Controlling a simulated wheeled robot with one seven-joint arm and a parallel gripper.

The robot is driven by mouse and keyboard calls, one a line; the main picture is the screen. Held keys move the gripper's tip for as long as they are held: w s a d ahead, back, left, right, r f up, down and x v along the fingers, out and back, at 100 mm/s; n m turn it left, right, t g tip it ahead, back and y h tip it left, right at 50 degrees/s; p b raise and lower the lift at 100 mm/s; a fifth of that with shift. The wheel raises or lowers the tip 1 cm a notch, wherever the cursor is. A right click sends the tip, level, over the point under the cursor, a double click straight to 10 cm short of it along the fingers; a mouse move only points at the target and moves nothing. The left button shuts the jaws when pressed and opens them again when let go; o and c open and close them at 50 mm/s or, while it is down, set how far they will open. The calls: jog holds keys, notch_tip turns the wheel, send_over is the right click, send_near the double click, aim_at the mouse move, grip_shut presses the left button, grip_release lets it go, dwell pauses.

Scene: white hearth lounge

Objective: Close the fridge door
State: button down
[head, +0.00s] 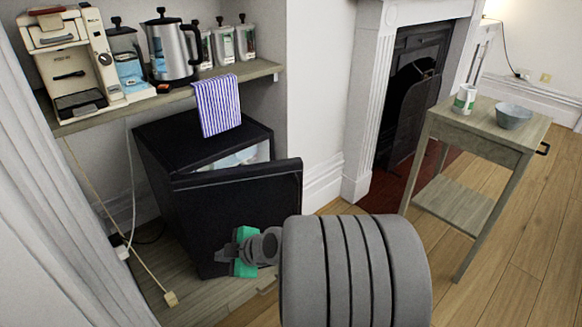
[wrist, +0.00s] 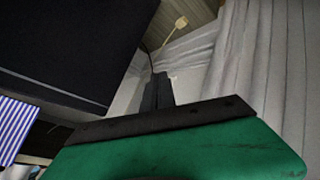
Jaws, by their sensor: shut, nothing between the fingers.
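The small black fridge (head: 195,145) stands under the wooden shelf. Its door (head: 270,205) is partly open: the left edge meets the body and the right edge stands out from it. Pale contents show through the gap at the top. My gripper (head: 222,253) is shut and empty, in front of the lower part of the door, with its fingers pointing left. Whether it touches the door I cannot tell. In the wrist view, the fingers (wrist: 158,92) show beyond the green part, with the dark door (wrist: 65,40) at upper left.
The shelf (head: 165,100) holds a coffee machine (head: 70,60), a kettle (head: 172,48), several jars and a hanging striped towel (head: 218,105). A small table (head: 480,125) with a bowl and cup stands right. A curtain (head: 55,190) and cords are at left. Wood floor is open at right.

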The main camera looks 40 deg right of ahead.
jog(key=w+d+r+n+t+h, duration=0.1)
jog(key=d+r+n+t+h, duration=0.3)
jog(key=d, duration=0.8)
jog(key=m+t+h+p, duration=0.2)
jog(key=m+t+h, duration=0.1)
jog(key=h, duration=0.4)
send_near(292, 165)
jog(key=p+x, duration=0.1)
jog(key=x, duration=0.5)
jog(key=shift+w+p, duration=0.2)
jog(key=shift+p, duration=0.2)
jog(key=shift+w+d, duration=0.1)
jog(key=shift+w, duration=0.1)
